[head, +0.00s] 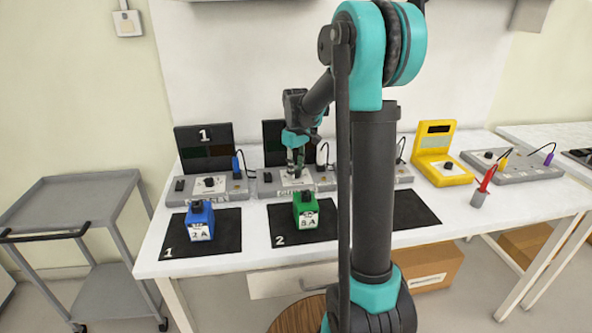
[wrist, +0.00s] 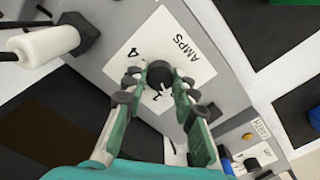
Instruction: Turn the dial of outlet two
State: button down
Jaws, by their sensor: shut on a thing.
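Outlet two (head: 268,190) is the grey box in front of the second dark screen, behind mat 2. My gripper (head: 295,172) reaches down onto its white dial plate; the dial is mostly hidden there by my fingers. In the wrist view the dial (wrist: 159,74) is a round black knob on the white AMPS plate (wrist: 165,42). My gripper (wrist: 158,78) has a finger on each side of it and is shut on it. The pointer's exact setting is hard to read.
A green block (head: 306,214) stands on mat 2 (head: 285,234), and a blue block (head: 199,222) on mat 1 (head: 225,243). Outlet one (head: 176,197) is to the left. A white plug (wrist: 55,45) and cable sit close beside the dial plate. A yellow device (head: 440,165) stands right.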

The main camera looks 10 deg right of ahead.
aim_at(296, 171)
jog(key=shift+n, duration=0.8)
jog(key=c, duration=1.2)
grip_release()
jog(key=shift+r, duration=0.1)
notch_tip(296, 171, up, 12)
